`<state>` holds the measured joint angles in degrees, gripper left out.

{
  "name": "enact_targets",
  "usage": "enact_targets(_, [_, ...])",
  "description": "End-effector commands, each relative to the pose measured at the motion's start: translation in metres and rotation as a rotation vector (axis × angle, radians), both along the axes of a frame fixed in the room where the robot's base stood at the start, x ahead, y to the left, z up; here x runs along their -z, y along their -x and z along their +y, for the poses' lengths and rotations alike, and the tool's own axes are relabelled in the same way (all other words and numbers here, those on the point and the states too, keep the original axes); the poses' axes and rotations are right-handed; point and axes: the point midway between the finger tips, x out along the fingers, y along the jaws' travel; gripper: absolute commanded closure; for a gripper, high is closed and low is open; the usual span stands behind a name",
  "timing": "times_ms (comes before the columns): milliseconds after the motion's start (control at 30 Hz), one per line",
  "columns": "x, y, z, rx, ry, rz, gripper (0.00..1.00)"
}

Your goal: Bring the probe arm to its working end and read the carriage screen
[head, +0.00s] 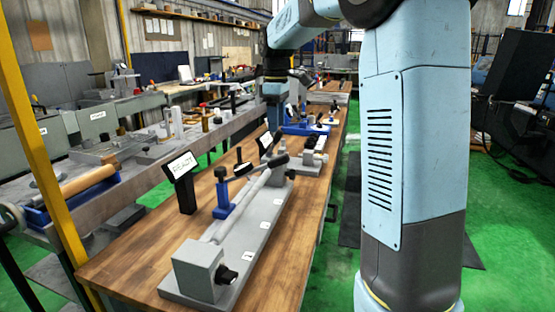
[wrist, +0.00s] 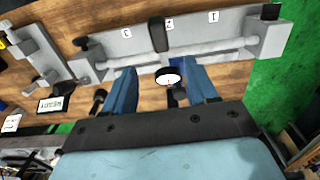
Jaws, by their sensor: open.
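In the head view a grinder with a long grey bed (head: 250,228) stands on a wooden bench, with a pale bar above the bed and a blue post (head: 222,190) beside it. A tilted screen (head: 180,165) on a black stand is to its left; its lettering is hard to read. In the wrist view my gripper (wrist: 160,88) is open, its two blue fingers pointing at a bar and numbered bed (wrist: 190,38). A round white dial (wrist: 170,77) shows between the fingers; contact is unclear. A black upright piece (wrist: 158,33) crosses the bar. I cannot identify the probe arm surely.
In the head view a further fixture with a blue base (head: 305,129) is behind. A yellow post (head: 40,150) stands at left; green floor (head: 335,240) lies right.

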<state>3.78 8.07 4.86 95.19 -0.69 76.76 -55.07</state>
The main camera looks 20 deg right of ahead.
Motion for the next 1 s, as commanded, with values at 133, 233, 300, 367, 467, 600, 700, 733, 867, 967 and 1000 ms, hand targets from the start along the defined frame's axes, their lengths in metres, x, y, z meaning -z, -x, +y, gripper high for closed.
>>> enact_targets(133, [0.025, 0.001, 0.0, 0.0, 0.0, 0.004, 0.43])
enact_targets(233, [0.043, 0.001, 0.0, 0.001, 0.0, 0.004, 0.43])
enact_targets(300, [0.055, 0.001, 0.0, 0.001, -0.001, 0.004, 0.43])
enact_targets(367, [0.066, 0.001, 0.0, 0.001, 0.0, 0.004, 0.43])
enact_targets(467, [0.083, 0.001, 0.0, 0.001, 0.0, 0.004, 0.43])
enact_targets(600, [0.103, 0.001, 0.0, 0.001, 0.0, 0.002, 0.43])
enact_targets(700, [0.113, 0.001, 0.0, 0.001, 0.0, 0.001, 0.43])
enact_targets(733, [0.115, 0.001, 0.0, 0.001, 0.0, 0.001, 0.43])
enact_targets(867, [0.122, 0.001, 0.0, 0.001, 0.001, 0.001, 0.43])
enact_targets(967, [0.123, 0.001, 0.001, 0.001, 0.0, 0.0, 0.43])
enact_targets(1000, [0.123, 0.001, 0.001, 0.001, 0.0, 0.0, 0.43])
